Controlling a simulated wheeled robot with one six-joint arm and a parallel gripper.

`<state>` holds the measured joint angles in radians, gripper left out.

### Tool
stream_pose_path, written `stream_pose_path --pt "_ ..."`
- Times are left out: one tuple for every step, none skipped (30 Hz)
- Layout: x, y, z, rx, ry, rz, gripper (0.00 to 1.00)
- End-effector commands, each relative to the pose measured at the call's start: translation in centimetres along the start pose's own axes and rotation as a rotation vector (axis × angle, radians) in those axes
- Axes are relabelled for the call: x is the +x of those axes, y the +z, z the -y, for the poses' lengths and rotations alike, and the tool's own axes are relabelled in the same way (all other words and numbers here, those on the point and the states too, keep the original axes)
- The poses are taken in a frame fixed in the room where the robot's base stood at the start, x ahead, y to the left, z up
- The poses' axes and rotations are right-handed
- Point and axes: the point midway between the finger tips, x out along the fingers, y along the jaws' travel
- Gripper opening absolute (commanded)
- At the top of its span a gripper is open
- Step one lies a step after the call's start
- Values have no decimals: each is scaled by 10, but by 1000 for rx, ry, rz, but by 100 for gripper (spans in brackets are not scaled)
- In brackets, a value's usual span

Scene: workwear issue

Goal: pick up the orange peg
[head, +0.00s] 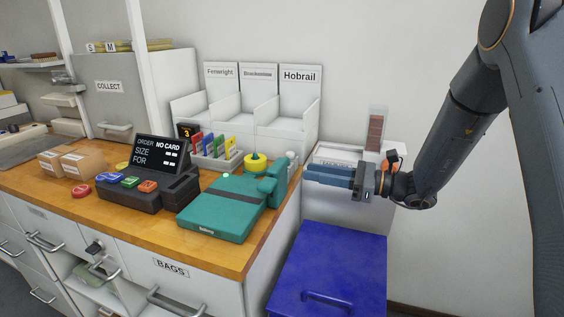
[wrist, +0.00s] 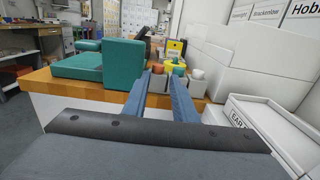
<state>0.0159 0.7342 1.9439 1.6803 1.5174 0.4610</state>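In the wrist view, a small orange piece (wrist: 179,71) that may be the orange peg stands near the right end of the wooden counter, below a yellow round piece (wrist: 176,62). A white peg-like piece (wrist: 197,73) stands to its right. I cannot clearly make out the orange peg in the head view, where the teal machine (head: 226,206) blocks part of that corner. My gripper (head: 308,174) points left, just right of the counter's end. In the wrist view my gripper (wrist: 160,76) shows two blue fingers apart, with nothing between them.
A blue lidded bin (head: 328,265) stands below my gripper. White labelled bins (head: 285,122) stand against the wall behind. A card rack (head: 215,155) and a dark order terminal (head: 150,190) are farther left. A white tray (wrist: 265,135) lies at right in the wrist view.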

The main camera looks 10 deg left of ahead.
Motion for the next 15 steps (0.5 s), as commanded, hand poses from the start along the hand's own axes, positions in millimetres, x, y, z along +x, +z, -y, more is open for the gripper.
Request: stream_pose_path --pt "6 1 0 2 1 2 25" --pt "9 1 0 2 1 2 25" --pt "14 0 -1 1 2 1 25" --pt "17 0 -1 1 2 1 25" --pt "20 0 -1 1 2 1 25" --pt "22 0 -1 1 1 0 25" --pt "24 0 -1 1 1 0 25" --pt "25 0 -1 1 1 0 25" --pt "28 0 -1 1 1 0 25" --pt "31 0 -1 1 2 0 25" --pt "34 0 -2 1 2 0 25" --pt "40 0 -2 1 2 0 25" --pt "44 0 -2 1 2 0 25" --pt "48 0 -3 1 3 0 25" --pt "55 0 -4 1 3 -1 25"
